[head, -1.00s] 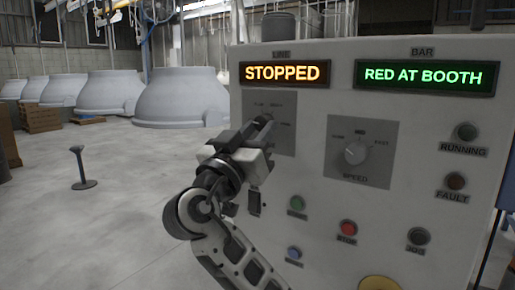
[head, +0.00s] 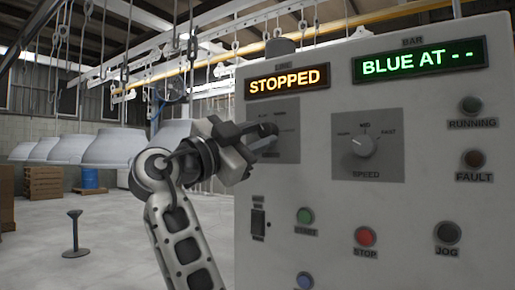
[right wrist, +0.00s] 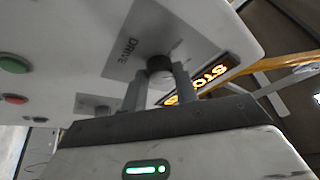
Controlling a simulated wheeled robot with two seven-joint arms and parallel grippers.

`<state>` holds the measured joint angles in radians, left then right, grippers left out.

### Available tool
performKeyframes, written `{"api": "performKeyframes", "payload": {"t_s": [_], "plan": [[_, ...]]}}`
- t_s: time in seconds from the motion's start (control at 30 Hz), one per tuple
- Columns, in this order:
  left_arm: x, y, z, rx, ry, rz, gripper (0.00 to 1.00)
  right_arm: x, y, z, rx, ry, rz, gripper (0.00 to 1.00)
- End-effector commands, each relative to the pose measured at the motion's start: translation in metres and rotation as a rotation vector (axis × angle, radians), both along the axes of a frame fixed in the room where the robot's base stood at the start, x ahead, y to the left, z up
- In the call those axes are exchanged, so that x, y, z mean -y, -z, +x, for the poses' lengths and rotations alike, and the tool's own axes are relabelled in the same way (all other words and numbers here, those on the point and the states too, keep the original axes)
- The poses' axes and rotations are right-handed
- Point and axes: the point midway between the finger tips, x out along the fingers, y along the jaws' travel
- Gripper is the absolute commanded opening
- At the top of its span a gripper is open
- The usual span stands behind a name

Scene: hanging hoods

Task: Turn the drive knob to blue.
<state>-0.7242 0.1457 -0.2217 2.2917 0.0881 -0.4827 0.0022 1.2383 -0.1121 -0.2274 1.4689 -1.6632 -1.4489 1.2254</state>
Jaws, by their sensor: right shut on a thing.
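The drive knob (right wrist: 159,68) is a dark round knob on a grey plate lettered DRIVE (right wrist: 128,48) in the right wrist view. My right gripper (right wrist: 161,78) has a finger on each side of it and is shut on it. In the head view my right gripper (head: 262,138) lies across the drive plate (head: 286,117) and hides the knob, so its pointer cannot be read. The bar display (head: 420,61) reads BLUE AT - - in green. The line display (head: 287,83) reads STOPPED in orange. My left gripper is not in view.
The speed knob (head: 362,145) is right of the drive plate. Below are a black rocker switch (head: 258,222), a green button (head: 304,215) and a red stop button (head: 365,236). Pale hoods (head: 110,147) hang at the back left. A short post (head: 75,232) stands on open floor.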

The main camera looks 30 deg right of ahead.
Motion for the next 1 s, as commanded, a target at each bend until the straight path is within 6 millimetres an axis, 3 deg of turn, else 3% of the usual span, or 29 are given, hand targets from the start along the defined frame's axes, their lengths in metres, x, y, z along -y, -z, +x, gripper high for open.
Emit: {"api": "performKeyframes", "payload": {"t_s": [0.77, 0.8, 0.87, 1.0], "plan": [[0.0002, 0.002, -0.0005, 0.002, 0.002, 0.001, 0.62, -0.0007, -0.0011, 0.0007, 0.106, -0.001, 0.044, 0.07], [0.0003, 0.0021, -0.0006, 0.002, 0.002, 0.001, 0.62, -0.0007, -0.0011, 0.0007, 0.106, -0.002, 0.044, 0.32], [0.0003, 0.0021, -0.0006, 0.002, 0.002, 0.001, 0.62, -0.0007, -0.0011, 0.0007, 0.105, -0.002, 0.044, 0.49], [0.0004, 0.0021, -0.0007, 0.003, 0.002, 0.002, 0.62, -0.0006, -0.0011, 0.0008, 0.105, -0.001, 0.044, 0.51]]}}
